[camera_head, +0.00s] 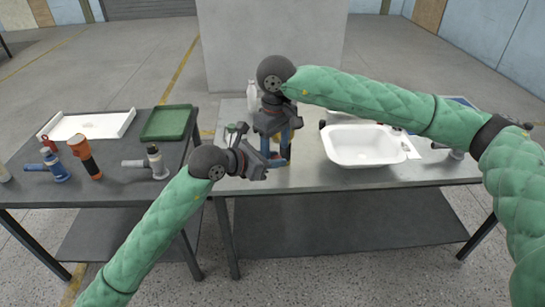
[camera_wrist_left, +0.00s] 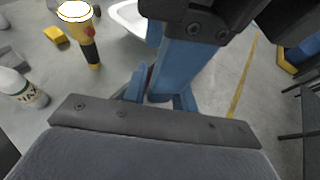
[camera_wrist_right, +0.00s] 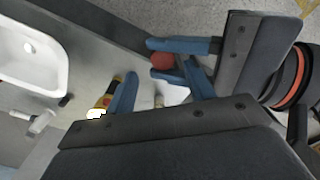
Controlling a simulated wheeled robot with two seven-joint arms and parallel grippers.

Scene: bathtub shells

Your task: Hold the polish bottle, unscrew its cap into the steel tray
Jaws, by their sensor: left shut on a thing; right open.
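The polish bottle is mostly hidden by my grippers. Its round red cap (camera_wrist_right: 163,61) shows in the right wrist view. My left gripper (camera_head: 278,158) is shut on the bottle above the table; in the left wrist view a small pale part of it (camera_wrist_left: 157,98) shows between the blue fingers. My right gripper (camera_head: 284,146) comes down from above, close to the left one. It is open, with its blue fingertips (camera_wrist_right: 162,72) on either side of the red cap; contact cannot be told. I cannot pick out the steel tray with certainty.
A white basin (camera_head: 365,147) stands right of the grippers on the grey table (camera_head: 330,178). A green tray (camera_head: 167,122), a white tray (camera_head: 90,125) and several tools are on the left table.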

